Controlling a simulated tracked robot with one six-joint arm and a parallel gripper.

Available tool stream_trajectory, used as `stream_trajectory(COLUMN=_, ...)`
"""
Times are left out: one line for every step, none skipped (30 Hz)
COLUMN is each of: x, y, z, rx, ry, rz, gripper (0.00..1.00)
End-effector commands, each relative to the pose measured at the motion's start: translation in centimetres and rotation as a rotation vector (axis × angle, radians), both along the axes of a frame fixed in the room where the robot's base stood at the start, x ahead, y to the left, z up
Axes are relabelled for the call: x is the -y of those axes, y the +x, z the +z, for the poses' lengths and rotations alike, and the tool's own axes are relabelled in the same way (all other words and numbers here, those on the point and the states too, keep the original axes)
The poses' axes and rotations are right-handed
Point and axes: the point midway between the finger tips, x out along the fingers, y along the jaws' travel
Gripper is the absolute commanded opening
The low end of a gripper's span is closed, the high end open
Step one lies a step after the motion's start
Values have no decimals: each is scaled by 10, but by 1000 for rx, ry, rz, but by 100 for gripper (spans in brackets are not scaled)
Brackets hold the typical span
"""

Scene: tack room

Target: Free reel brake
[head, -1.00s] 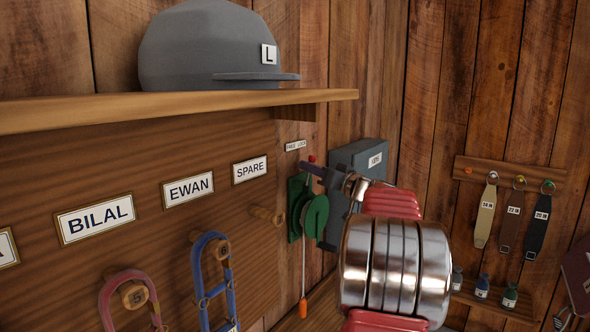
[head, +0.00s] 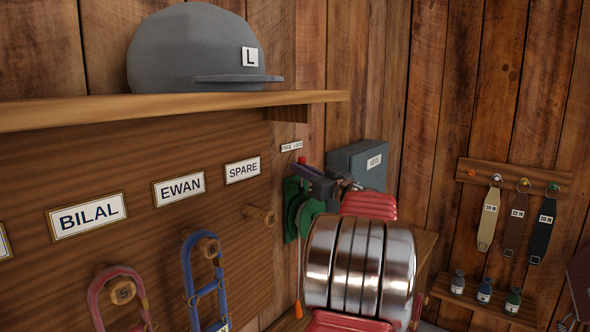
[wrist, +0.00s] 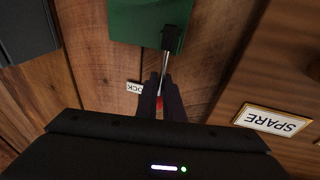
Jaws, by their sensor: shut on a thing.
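The green reel (head: 291,207) hangs on the back wall, just past the right end of the name board. Its brake lever is a thin metal rod (wrist: 168,40) rising from the green plate, with a red knob (head: 301,160). The knob also shows between my jaws in the wrist view (wrist: 159,103). My arm hides much of the reel in the head view. An orange pull handle (head: 298,310) hangs below on a cord.
A small lock label (head: 291,147) is above the reel. A grey key box (head: 358,163) is close on the right. Straps (head: 490,218) and small bottles (head: 484,291) are far right.

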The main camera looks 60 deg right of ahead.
Motion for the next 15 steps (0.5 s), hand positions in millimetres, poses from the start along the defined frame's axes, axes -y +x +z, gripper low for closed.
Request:
stream_trajectory(x=2, y=-4, z=-1, rx=-1, ry=-4, rz=-7, gripper=0)
stream_trajectory(x=2, y=-6, z=-1, rx=-2, ry=-7, rz=-9, gripper=0)
stream_trajectory(x=3, y=-7, z=-1, rx=-3, ry=-10, rz=-11, gripper=0)
stream_trajectory(x=3, y=-8, z=-1, rx=-3, ry=-12, rz=-12, gripper=0)
stream_trajectory(x=3, y=-9, z=-1, rx=-3, ry=-14, rz=-13, gripper=0)
stream_trajectory(x=4, y=-10, z=-1, rx=-4, ry=-15, rz=-15, gripper=0)
stream_trajectory(x=4, y=-10, z=-1, rx=-4, ry=-16, rz=-15, gripper=0)
stream_trajectory(x=4, y=-10, z=-1, rx=-4, ry=-16, rz=-15, gripper=0)
stream_trajectory(x=4, y=-11, z=-1, rx=-4, ry=-16, rz=-16, gripper=0)
stream_trajectory(x=4, y=-11, z=-2, rx=-4, ry=-16, rz=-16, gripper=0)
stream_trajectory(x=4, y=-11, z=-2, rx=-5, ry=-16, rz=-16, gripper=0)
stream_trajectory(x=4, y=-11, z=-2, rx=-5, ry=-16, rz=-16, gripper=0)
stream_trajectory(x=4, y=-12, z=-2, rx=-5, ry=-16, rz=-16, gripper=0)
stream_trajectory(x=4, y=-12, z=-2, rx=-5, ry=-16, rz=-17, gripper=0)
stream_trajectory(x=4, y=-12, z=-2, rx=-5, ry=-16, rz=-17, gripper=0)
